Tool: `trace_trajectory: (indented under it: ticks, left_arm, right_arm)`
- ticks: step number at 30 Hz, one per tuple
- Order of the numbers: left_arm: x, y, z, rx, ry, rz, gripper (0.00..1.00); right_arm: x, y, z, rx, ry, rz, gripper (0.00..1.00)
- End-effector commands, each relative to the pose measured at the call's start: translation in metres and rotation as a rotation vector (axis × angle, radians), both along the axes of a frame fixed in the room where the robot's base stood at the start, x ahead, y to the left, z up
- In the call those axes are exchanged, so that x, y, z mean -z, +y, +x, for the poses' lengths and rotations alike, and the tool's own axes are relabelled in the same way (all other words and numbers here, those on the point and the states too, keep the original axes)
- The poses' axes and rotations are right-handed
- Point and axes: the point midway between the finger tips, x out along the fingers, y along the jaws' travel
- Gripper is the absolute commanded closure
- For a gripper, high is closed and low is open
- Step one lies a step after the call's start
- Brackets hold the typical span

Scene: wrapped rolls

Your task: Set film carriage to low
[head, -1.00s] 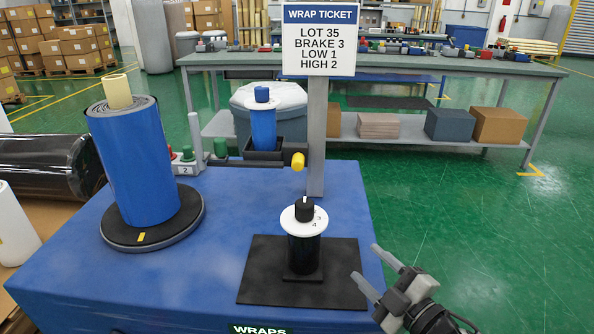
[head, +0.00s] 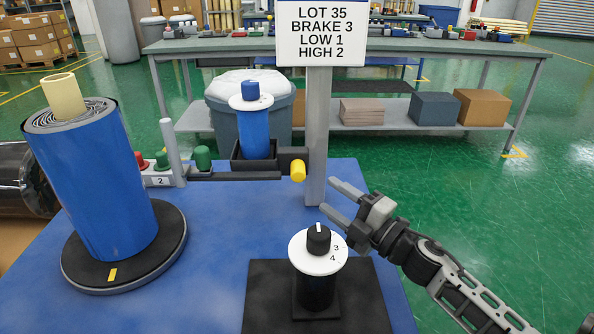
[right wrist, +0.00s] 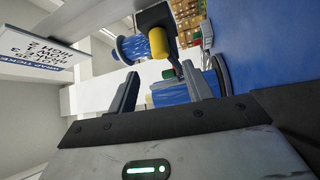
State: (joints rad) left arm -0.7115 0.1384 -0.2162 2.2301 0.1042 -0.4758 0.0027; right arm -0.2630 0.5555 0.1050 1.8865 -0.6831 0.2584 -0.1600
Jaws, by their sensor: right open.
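The film carriage is a black holder (head: 257,166) beside a grey post (head: 318,130), bearing a blue film roll (head: 255,130) with a white collar and blue knob. A yellow knob (head: 298,171) sticks out at its right end, close to the post. My right gripper (head: 328,197) is open and empty, just right of the post, its fingers pointing left towards the yellow knob and apart from it. In the right wrist view, the yellow knob (right wrist: 158,42) and blue roll (right wrist: 132,47) show beyond the open fingers (right wrist: 160,78). My left gripper is out of view.
A black dial (head: 318,240) on a white disc marked 3 and 4 stands below my right gripper. The ticket (head: 320,32) reads LOT 35, BRAKE 3, LOW 1, HIGH 2. A large blue roll (head: 97,190) stands on a black turntable (head: 165,248). Green floor lies right.

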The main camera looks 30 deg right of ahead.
Motion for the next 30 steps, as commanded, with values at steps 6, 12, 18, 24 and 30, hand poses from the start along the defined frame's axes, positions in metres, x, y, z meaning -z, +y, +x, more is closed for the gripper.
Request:
trace_trajectory:
  ticks: [6,12,18,24,30]
  left_arm:
    - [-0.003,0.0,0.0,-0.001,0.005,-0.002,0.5]
    - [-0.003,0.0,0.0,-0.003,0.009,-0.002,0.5]
    - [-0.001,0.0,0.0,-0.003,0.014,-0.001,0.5]
    - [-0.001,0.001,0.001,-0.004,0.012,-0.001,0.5]
    - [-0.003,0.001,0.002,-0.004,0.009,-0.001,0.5]
  right_arm:
    - [-0.01,0.015,0.047,0.001,-0.003,-0.001,0.5]
    - [-0.013,0.026,0.079,0.002,-0.002,0.001,0.5]
    - [-0.014,0.031,0.094,0.001,0.0,0.001,0.5]
    - [-0.014,0.033,0.096,0.001,0.001,0.001,0.5]
    - [-0.014,0.032,0.096,0.001,0.001,0.001,0.72]
